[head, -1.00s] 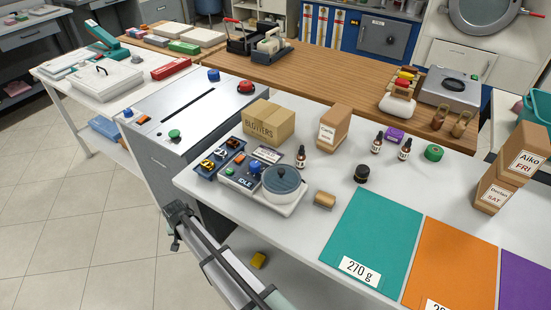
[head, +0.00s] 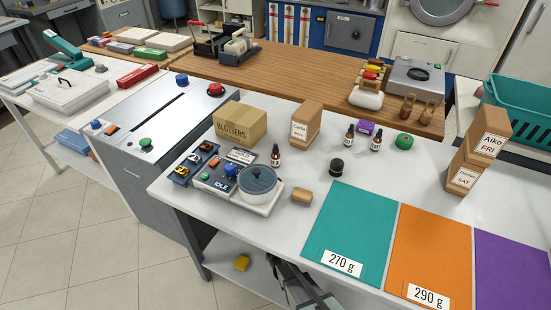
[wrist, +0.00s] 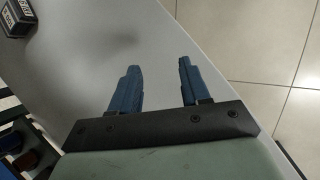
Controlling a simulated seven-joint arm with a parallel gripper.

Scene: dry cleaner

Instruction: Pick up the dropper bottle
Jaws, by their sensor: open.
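Three similar dark dropper bottles with white labels and black tops stand upright on the white counter (head: 240,240). One dropper bottle (head: 275,156) stands alone right of the carton. The second bottle (head: 349,135) and third bottle (head: 376,139) stand farther right, close together. The pictures do not show which one is meant. In the wrist view my gripper (wrist: 157,85) has two blue fingers spread apart with nothing between them, over a pale surface near its edge. No bottle is clearly seen there. In the head view part of my arm shows low at the counter's front edge.
Near the bottles are a blotters carton (head: 240,125), a Carla box (head: 306,122), a black jar (head: 336,166), a purple box (head: 365,127) and a green roll (head: 404,141). Coloured mats (head: 349,225) lie at right.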

